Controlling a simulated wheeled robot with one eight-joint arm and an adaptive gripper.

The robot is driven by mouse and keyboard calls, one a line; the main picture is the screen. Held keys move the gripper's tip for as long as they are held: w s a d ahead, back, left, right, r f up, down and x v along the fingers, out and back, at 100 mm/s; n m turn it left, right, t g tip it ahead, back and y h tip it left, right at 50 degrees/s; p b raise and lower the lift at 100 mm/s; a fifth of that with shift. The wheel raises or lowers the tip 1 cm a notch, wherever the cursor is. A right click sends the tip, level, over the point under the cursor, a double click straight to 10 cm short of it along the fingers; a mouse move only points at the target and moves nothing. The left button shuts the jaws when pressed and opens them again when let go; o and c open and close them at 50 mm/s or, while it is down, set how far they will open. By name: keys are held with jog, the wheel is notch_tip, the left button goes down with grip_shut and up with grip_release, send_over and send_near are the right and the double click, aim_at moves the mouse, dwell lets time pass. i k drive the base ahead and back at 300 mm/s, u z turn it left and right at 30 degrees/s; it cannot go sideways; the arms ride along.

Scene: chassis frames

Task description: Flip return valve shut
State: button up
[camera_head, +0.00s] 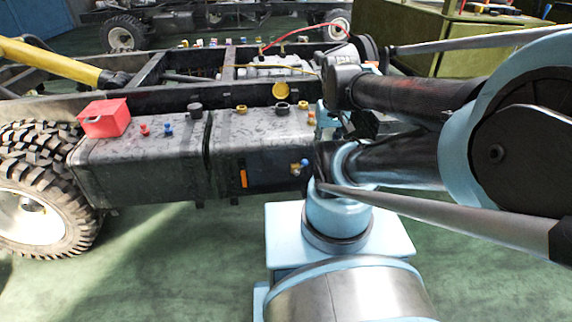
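Small fittings that could include the return valve sit on the dark tanks (140,165) along the chassis side; none is clearly labelled. A red fitting (145,129) and a blue fitting (168,128) stand on top of the left tank. A small blue-and-brass fitting (300,167) is on the front of the right tank, close to my arm. I cannot tell which one is the return valve. My arm comes in from the right, and its far end (335,118) is beside the right end of the right tank. My gripper's fingers are mostly hidden by my own arm links.
A red box (104,118) sits on the left tank. A yellow cylinder (50,60) crosses the upper left, and a big wheel (40,200) stands at left. A red cable (300,32) arches over the frame. Green floor (170,270) is clear in front.

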aim_at(305, 162)
jog(key=u, duration=2.75)
jog(key=k, duration=1.4)
jog(key=z, duration=1.65)
